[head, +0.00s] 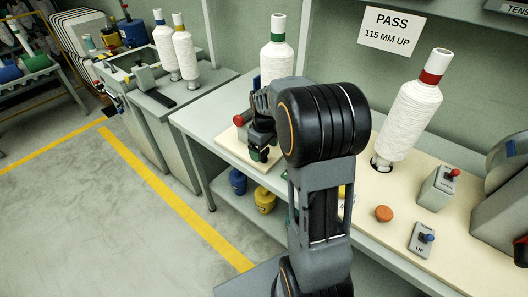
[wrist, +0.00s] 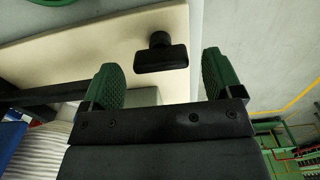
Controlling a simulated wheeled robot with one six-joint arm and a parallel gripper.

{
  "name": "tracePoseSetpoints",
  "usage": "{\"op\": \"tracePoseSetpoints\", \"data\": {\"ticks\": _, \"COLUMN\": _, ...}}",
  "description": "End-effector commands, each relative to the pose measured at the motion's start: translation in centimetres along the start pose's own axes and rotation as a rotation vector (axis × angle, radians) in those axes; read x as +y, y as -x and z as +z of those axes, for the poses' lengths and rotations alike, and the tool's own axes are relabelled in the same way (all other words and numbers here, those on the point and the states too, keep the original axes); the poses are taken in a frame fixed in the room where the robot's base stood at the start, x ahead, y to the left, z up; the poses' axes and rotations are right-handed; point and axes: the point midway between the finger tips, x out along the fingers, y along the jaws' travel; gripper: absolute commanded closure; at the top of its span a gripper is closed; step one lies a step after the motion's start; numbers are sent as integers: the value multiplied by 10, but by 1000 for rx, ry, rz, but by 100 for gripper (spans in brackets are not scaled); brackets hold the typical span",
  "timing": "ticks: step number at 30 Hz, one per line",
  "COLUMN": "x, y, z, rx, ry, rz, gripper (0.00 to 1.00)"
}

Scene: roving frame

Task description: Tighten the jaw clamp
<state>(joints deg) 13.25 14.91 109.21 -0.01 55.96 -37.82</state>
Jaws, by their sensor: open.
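A black T-shaped handle (wrist: 160,57) shows in the wrist view over a cream board, between and a little beyond my green finger pads; it seems to be the jaw clamp's handle. A grey block (wrist: 143,97) shows partly behind my gripper body. My gripper (wrist: 163,80) is open and empty, with a pad on each side of the handle and visible gaps. In the head view my gripper (head: 260,150) is low over the small cream board (head: 232,150) on the bench. There my arm hides most of the clamp.
A red knob (head: 239,120) stands on the board beside my gripper. A green-banded spool (head: 278,55) is behind my arm, and a red-banded spool (head: 408,115) stands to the right. Switch boxes (head: 438,188) and an orange button (head: 384,214) are on the right board. Floor at left is clear.

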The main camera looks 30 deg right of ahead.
Motion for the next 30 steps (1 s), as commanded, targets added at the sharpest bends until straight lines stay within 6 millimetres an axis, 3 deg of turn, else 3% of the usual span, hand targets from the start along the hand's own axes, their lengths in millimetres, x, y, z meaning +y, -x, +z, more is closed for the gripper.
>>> {"op": "tracePoseSetpoints", "data": {"ticks": 6, "x": 0, "y": -16, "z": 0, "rx": 0, "ry": 0, "rz": 0, "gripper": 15}}
{"op": "tracePoseSetpoints", "data": {"ticks": 17, "x": 0, "y": -19, "z": 0, "rx": 1, "ry": 0, "rz": 1, "gripper": 15}}
{"op": "tracePoseSetpoints", "data": {"ticks": 30, "x": 0, "y": -19, "z": 0, "rx": 1, "ry": 0, "rz": 1, "gripper": 56}}
